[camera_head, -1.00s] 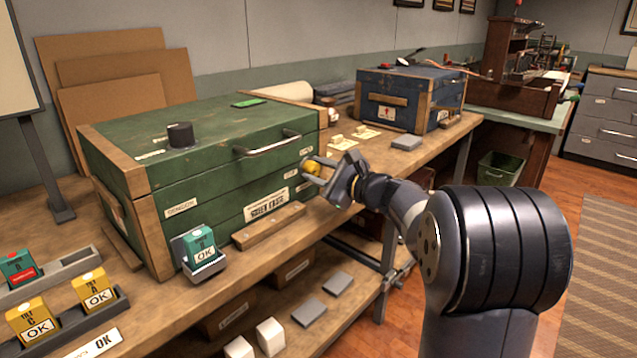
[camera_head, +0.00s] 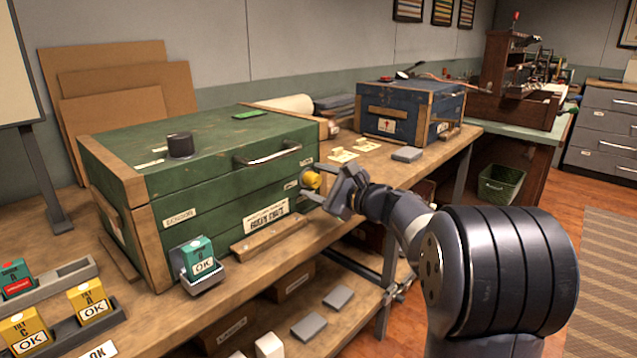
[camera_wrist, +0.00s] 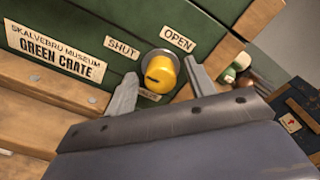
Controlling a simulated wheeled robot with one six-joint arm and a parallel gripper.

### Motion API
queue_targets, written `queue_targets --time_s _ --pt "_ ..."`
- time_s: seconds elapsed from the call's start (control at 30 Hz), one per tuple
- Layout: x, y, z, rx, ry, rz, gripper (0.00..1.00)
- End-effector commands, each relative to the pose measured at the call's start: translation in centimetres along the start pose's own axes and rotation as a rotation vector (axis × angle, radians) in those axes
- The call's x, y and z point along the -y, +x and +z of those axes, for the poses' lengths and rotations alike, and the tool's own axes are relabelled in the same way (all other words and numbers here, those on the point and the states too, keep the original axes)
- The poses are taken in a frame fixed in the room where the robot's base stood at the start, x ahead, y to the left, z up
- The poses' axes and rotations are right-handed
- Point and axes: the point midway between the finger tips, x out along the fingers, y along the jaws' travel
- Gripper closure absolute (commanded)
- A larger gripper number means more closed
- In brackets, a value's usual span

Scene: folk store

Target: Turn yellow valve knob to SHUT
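The yellow valve knob (camera_head: 312,180) is on the right part of the green crate's (camera_head: 215,190) front. In the wrist view the knob (camera_wrist: 161,73) has a dark mark on its left part. A SHUT label (camera_wrist: 122,47) is at its upper left and an OPEN label (camera_wrist: 178,39) at its upper right. My gripper (camera_wrist: 158,85) is open, with one finger on each side of the knob. Gaps show between fingers and knob, the right one narrower; contact is not clear. In the head view my gripper (camera_head: 322,188) is at the crate front, partly hiding the knob's surroundings.
The crate stands on a wooden workbench (camera_head: 335,235). A wooden strip (camera_head: 268,238) and a grey holder with a green OK block (camera_head: 198,257) are in front of it. A blue case (camera_head: 385,107) stands to the right. Floor is free at the right.

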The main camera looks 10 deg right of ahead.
Motion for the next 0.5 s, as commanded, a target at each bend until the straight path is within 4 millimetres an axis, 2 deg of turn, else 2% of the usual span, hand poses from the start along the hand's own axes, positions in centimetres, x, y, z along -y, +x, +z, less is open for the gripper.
queue_targets --time_s 0.27,0.37,0.5 --pt "0.1 -0.3 0.0 -0.001 0.001 -0.001 0.48" --pt "0.1 -1.3 0.0 -0.002 0.001 -0.002 0.48" --pt "0.2 -3.9 0.0 -0.004 0.002 -0.003 0.48"
